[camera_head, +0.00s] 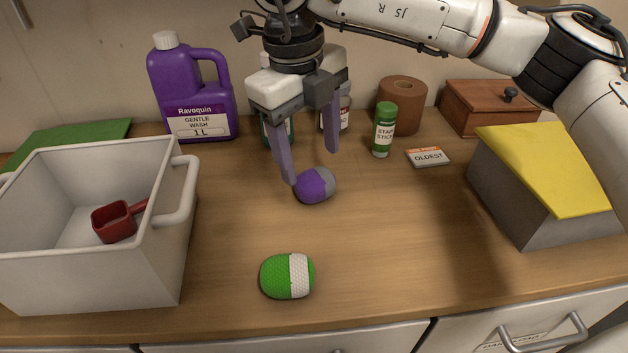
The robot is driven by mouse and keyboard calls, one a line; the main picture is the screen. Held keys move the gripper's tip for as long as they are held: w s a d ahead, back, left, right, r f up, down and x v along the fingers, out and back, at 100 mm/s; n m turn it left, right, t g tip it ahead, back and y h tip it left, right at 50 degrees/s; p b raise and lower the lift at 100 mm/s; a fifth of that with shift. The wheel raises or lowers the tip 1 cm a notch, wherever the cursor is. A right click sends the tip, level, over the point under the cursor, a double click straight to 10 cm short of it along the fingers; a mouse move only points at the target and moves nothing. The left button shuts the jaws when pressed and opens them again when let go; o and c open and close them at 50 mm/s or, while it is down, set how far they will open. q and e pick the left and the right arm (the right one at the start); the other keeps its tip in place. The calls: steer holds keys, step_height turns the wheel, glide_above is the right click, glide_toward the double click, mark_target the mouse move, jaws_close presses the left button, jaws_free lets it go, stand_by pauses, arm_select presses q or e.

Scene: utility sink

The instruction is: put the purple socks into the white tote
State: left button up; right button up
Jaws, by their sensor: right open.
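The purple socks (311,187) are a rolled ball with a grey end, lying on the wooden counter near the middle. My right gripper (313,168) points down just above and behind them, open. Its left finger reaches the left side of the socks in the picture; I cannot tell whether it touches. Its right finger ends farther back. The white tote (98,273) stands at the left of the counter, with a red scoop (114,222) inside. My left gripper is not in view.
A green and white sock ball (287,276) lies in front. A purple detergent jug (192,92), a green stain stick (383,130), a brown roll (402,104), a small box marked OLDEST (428,157) and a wooden box (487,104) stand behind. A grey box with yellow lid (550,167) is at right.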

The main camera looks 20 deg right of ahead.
mark_target(314, 174)
steer(key=f, duration=0.6)
steer(key=shift+w+d, duration=0.15)
steer(key=shift+d, duration=0.25)
steer(key=c, duration=0.9)
steer(key=shift+r, duration=0.1)
